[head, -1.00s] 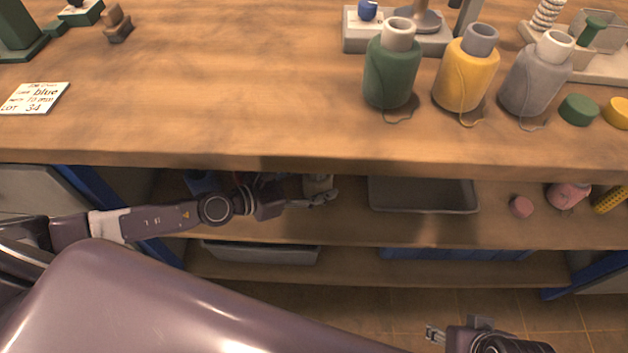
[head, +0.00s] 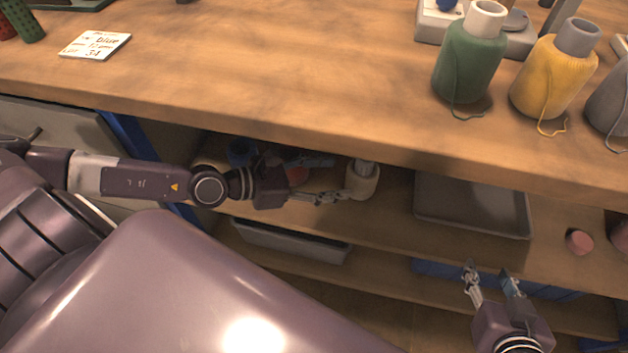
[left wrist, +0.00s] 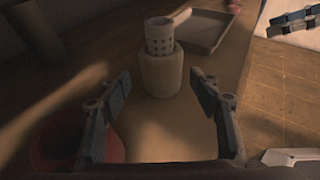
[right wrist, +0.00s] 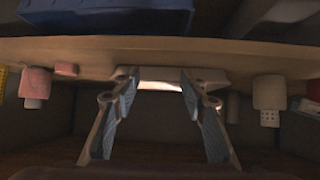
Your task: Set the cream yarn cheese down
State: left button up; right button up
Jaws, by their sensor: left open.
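The cream yarn cheese (head: 362,182) stands upright on the shelf under the bench top, left of the grey tray. In the left wrist view the cheese (left wrist: 160,75), with its perforated tube on top, stands just beyond my left fingertips. My left gripper (head: 335,197) is open, its fingers apart and empty; it also shows in the left wrist view (left wrist: 162,88). My right gripper (head: 492,273) is open and empty, in front of the lower shelf; its spread fingers show in the right wrist view (right wrist: 153,83).
The grey tray (head: 470,226) lies on the same shelf, with a pink piece (head: 579,241) to its right. A red object (left wrist: 60,140) is close to my left gripper. Green (head: 468,62) and yellow (head: 553,75) yarn cheeses stand on the bench top (head: 270,65) above.

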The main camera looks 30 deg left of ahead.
pick_arm(q)
jog(key=b+v, duration=0.1)
jog(key=v, duration=0.2)
jog(key=shift+s+a+b, duration=0.15)
jog(key=shift+s+b, duration=0.15)
jog(key=shift+s+a+r, duration=0.1)
jog(key=shift+s+r, duration=0.05)
jog(key=shift+r, duration=0.1)
pick_arm(e)
jog(key=w+a+r+t+y, duration=0.1)
jog(key=w+a+r+t, duration=0.1)
jog(key=w+r+t, duration=0.3)
jog(key=shift+a+r+y, duration=0.25)
jog(key=shift+r+y, duration=0.05)
jog(key=shift+r, duration=1.9)
pick_arm(q)
jog(key=shift+s+f, duration=0.1)
pick_arm(e)
jog(key=shift+s+f, duration=0.1)
jog(key=shift+s, duration=0.05)
